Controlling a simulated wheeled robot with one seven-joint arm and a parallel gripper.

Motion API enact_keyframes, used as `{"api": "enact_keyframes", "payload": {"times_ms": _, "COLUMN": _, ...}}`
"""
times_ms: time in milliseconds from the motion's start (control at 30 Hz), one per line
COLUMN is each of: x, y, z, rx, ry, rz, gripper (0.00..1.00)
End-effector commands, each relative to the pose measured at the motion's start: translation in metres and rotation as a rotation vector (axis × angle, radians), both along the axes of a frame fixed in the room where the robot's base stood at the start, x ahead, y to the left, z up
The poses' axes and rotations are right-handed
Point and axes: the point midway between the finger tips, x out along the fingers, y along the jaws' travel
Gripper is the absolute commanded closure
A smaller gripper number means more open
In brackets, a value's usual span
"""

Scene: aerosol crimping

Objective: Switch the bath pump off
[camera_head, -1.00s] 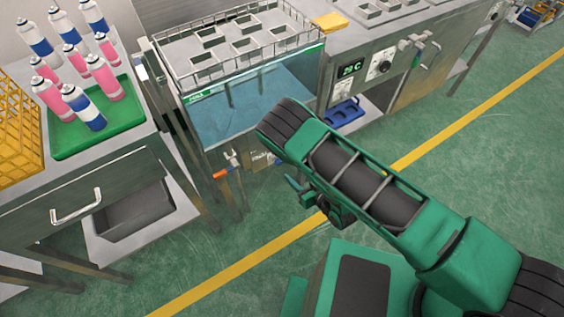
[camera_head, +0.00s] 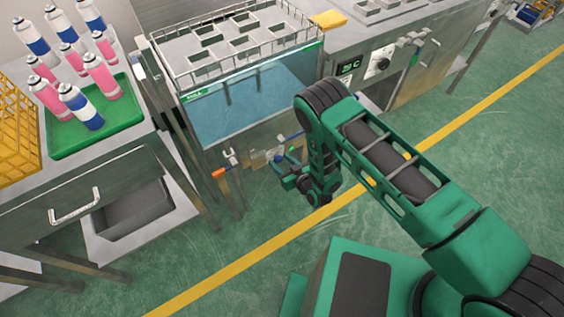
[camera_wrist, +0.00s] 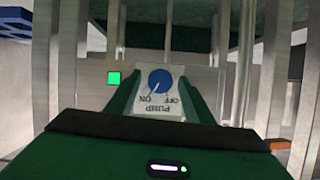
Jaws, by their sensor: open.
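The pump switch is a blue round knob (camera_wrist: 160,80) on a white plate, with PUMP, ON and OFF printed upside down in the wrist view. Its white pointer line slants down-left toward ON. A green lamp (camera_wrist: 114,78) glows beside the plate. My gripper (camera_wrist: 159,95) is open, its green fingers on either side of the plate; I cannot tell whether they touch anything. In the head view my gripper (camera_head: 283,165) is low at the front of the water bath (camera_head: 235,105), and the knob cannot be made out there.
An orange-handled valve (camera_head: 221,172) sticks out left of my gripper. A drawer table with a green tray (camera_head: 95,145) of aerosol cans stands at left. A temperature panel (camera_head: 349,67) is at right. The green floor with its yellow line (camera_head: 245,263) is clear in front.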

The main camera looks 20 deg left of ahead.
Motion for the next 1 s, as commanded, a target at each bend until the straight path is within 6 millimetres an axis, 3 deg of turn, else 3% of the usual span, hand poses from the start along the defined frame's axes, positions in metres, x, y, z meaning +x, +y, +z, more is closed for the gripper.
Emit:
{"api": "enact_keyframes", "payload": {"times_ms": 233, "x": 0.0000, "y": 0.0002, "z": -0.0003, "rx": 0.000, "ry": 0.000, "rz": 0.000, "gripper": 0.55}}
{"api": "enact_keyframes", "payload": {"times_ms": 400, "x": 0.0000, "y": 0.0000, "z": -0.0002, "rx": 0.001, "ry": 0.001, "rz": 0.000, "gripper": 0.94}}
{"api": "enact_keyframes", "payload": {"times_ms": 767, "x": 0.0000, "y": -0.0001, "z": 0.0001, "rx": -0.026, "ry": -0.030, "rz": -0.003, "gripper": 0.93}}
{"api": "enact_keyframes", "payload": {"times_ms": 1000, "x": -0.0009, "y": 0.0006, "z": 0.0001, "rx": -0.116, "ry": -0.136, "rz": -0.005, "gripper": 0.93}}
